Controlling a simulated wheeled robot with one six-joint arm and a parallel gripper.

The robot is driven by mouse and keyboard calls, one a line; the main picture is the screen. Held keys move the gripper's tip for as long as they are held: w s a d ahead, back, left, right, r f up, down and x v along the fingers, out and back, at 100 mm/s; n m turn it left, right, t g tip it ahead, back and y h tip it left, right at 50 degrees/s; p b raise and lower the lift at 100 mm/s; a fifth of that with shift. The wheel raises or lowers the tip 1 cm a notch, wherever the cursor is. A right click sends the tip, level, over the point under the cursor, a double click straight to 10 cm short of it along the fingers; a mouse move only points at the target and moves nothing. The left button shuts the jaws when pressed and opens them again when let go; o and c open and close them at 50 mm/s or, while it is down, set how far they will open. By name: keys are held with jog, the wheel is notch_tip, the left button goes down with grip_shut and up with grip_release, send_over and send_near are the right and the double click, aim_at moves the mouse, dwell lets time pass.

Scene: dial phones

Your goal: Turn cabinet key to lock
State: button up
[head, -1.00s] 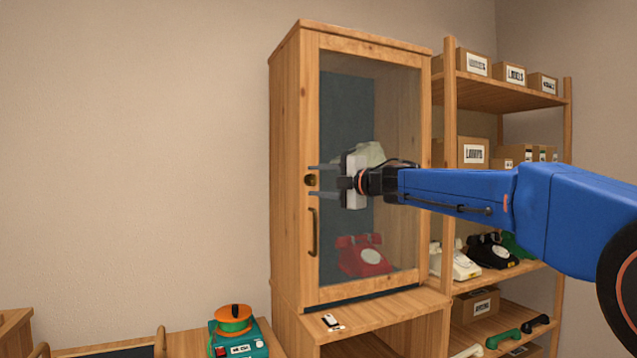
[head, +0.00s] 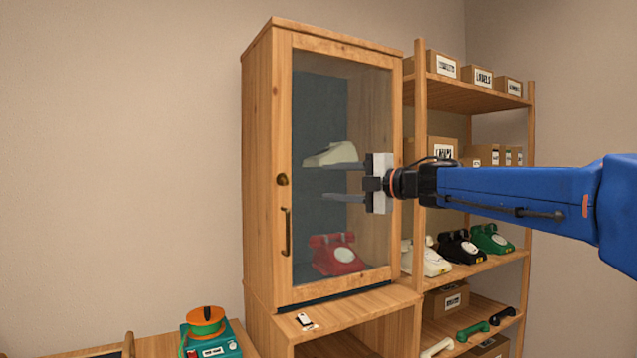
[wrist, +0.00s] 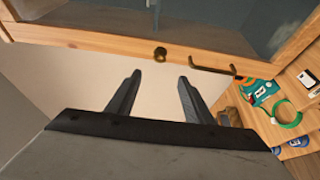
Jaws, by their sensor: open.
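The wooden cabinet (head: 258,180) stands upright with its glass door (head: 325,120) closed. A round brass key knob (head: 282,180) sits on the door's left frame, above the dark bar handle (head: 287,232). In the wrist view the key knob (wrist: 160,54) shows beyond my fingertips, beside the handle (wrist: 213,70). My gripper (head: 335,182) is open and empty in front of the glass, to the right of the key knob and apart from it. In the wrist view my two fingers (wrist: 160,78) are spread. The key's turned angle is too small to tell.
A white phone (head: 330,154) and a red phone (head: 336,255) are behind the glass. A small white tag (head: 305,321) lies on the ledge below. Open shelves (head: 420,200) with boxes and phones stand right. A teal device with an orange reel (head: 207,322) sits lower left.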

jog(key=shift+v, duration=1.25)
jog(key=s+d+f+m+t+h, duration=0.2)
jog(key=d+m+t+h, duration=0.5)
jog(key=d+m, duration=0.5)
jog(key=s+d+f+m+g+h, duration=0.1)
jog(key=s+d+f+m+h, duration=0.35)
jog(key=d+f, duration=0.2)
jog(key=s+d+f+m+g+h, duration=0.1)
jog(key=s+d+f+m+h, duration=0.35)
jog(key=d+f, duration=0.2)
jog(key=s+f+m+g+y, duration=0.1)
jog(key=s+f+m+g, duration=0.6)
jog(key=s+f, duration=2)
notch_tip(320, 180, down, 3)
jog(key=a+g, duration=0.1)
jog(key=g, duration=0.3)
jog(key=shift+f+m+y, duration=0.15)
jog(key=shift+m+y, duration=0.15)
jog(key=shift+m, duration=0.1)
